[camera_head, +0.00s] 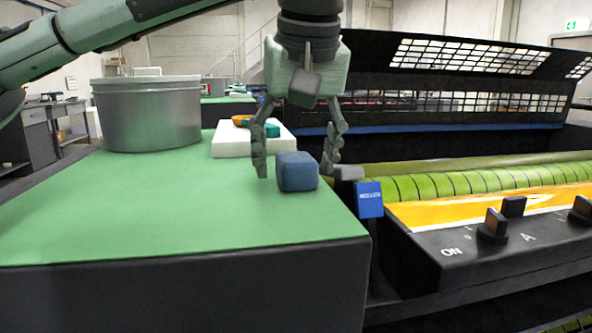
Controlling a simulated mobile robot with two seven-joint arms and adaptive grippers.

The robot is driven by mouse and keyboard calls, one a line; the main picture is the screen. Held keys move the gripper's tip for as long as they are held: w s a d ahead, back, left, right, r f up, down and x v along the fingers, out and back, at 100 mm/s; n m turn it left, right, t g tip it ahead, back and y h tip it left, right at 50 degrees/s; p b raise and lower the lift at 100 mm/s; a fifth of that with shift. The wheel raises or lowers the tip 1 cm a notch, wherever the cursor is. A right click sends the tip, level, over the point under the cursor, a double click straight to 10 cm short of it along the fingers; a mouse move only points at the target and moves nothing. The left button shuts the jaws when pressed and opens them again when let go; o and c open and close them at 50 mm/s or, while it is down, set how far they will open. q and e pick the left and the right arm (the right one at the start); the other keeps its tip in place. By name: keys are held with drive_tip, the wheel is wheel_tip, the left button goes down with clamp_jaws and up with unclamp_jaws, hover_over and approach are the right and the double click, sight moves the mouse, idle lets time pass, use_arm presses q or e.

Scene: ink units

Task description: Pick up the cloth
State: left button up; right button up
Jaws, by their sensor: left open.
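The cloth (297,172) looks like a small blue, block-shaped bundle on the green table top (150,210), near its right edge. My left gripper (296,170) points down with its fingers spread, one to the left and one to the right of the cloth in the picture. It is open. The cloth shows in front of or between the fingertips; I cannot tell the exact depth, and no contact is visible. My right gripper is not in the view.
A metal pot (147,115) stands at the back left of the table. A white tray (228,145) with small coloured items lies behind the gripper. To the right is a machine with green rollers (450,186), black knobs (493,226) and a blue tag (369,199). The table's front left is clear.

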sight(294, 153)
use_arm(q)
drive_tip(key=c, duration=1)
drive_tip(key=shift+c, duration=0.2)
drive_tip(key=shift+r, duration=0.1)
drive_tip(key=shift+r, duration=0.6)
wheel_tip(294, 153, up, 3)
drive_tip(key=shift+f, duration=0.1)
drive_tip(key=s+a+r, duration=0.2)
drive_tip(key=a+r, duration=0.5)
drive_tip(key=a, duration=0.4)
drive_tip(key=shift+s+a+p, duration=0.2)
drive_tip(key=shift+s+p, duration=0.1)
drive_tip(key=shift+p, duration=0.15)
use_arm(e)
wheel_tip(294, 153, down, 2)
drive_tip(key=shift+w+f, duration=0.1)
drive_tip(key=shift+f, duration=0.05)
